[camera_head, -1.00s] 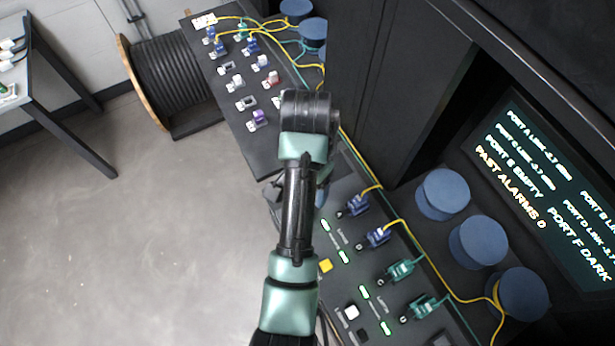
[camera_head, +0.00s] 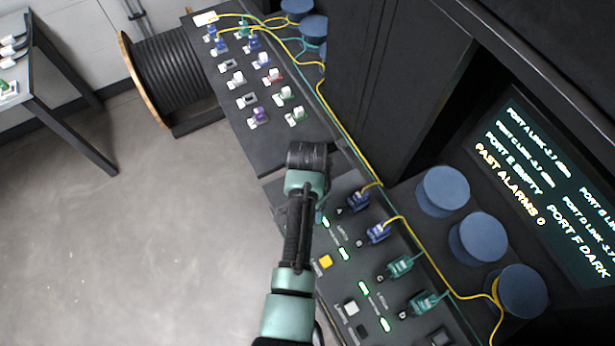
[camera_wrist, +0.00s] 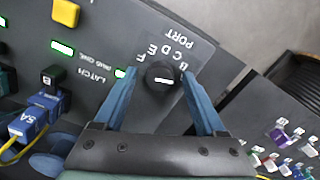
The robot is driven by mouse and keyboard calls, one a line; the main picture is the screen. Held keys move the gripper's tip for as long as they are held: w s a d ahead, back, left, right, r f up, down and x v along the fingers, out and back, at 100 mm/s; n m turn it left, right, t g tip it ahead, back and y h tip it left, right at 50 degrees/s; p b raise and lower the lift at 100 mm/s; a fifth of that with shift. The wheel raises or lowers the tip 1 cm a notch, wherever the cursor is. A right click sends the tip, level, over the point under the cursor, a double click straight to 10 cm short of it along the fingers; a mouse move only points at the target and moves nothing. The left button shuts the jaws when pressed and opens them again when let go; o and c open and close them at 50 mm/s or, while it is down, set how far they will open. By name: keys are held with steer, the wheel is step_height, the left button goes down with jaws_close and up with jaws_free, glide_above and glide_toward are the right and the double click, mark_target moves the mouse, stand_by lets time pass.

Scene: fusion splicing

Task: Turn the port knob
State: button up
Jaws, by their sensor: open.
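The port knob (camera_wrist: 163,82) is a round black dial with a white pointer line. It sits on the dark panel beside the word PORT and an arc of letters, of which B, C, D, E and F can be read. My gripper (camera_wrist: 160,72) is open, with one blue finger on each side of the knob in the wrist view. I cannot tell whether either finger touches it. In the head view my arm hides the knob and most of the gripper.
A screen (camera_head: 550,190) reads "PORT E EMPTY" and "PORT F DARK". More connectors fill the far panel.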

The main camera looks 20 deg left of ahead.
jaws_close()
steer(key=shift+r+n, duration=0.1)
steer(key=shift+n, duration=0.2)
steer(key=n+p, duration=0.2)
steer(key=n, duration=0.3)
steer(key=shift+n, duration=0.3)
steer(key=n+p, duration=0.1)
steer(key=n, duration=0.4)
steer(key=shift+w, duration=0.1)
steer(key=shift+n, duration=0.4)
jaws_free()
